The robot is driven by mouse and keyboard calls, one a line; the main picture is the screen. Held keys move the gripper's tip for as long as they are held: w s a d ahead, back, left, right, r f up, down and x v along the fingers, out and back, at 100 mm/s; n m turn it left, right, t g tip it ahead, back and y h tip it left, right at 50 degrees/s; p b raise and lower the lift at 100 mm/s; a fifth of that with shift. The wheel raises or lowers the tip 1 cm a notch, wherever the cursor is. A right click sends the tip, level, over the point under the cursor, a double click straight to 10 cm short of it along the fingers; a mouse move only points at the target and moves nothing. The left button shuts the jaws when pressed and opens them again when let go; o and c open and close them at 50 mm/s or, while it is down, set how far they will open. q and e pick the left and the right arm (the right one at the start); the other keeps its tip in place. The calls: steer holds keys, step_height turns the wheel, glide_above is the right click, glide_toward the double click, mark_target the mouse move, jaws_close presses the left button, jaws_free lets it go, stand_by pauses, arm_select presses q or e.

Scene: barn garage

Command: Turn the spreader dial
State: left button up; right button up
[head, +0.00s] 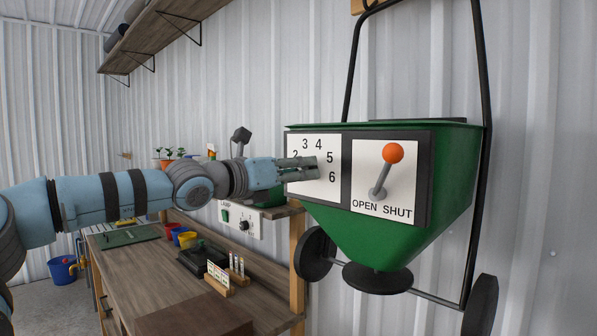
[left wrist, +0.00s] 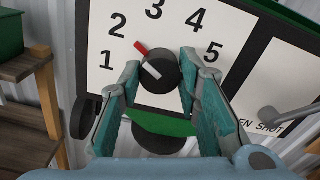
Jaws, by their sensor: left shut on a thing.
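My left gripper (head: 316,168) reaches in from the left and hides the dial in the head view. In the left wrist view its fingers (left wrist: 160,66) are shut on the dial, one on each side. My right gripper is not in view.
An orange-knobbed lever (head: 393,154) stands on the OPEN SHUT plate right of the dial. Below my left arm is a wooden bench (head: 150,275) with small items, cups and a white control box (head: 241,221). A shelf (head: 160,35) hangs at upper left.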

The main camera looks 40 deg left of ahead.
arm_select(q)
steer(key=shift+m, duration=3.9)
steer(key=o, duration=1.1)
steer(key=shift+o, duration=0.2)
steer(key=shift+s, duration=0.15)
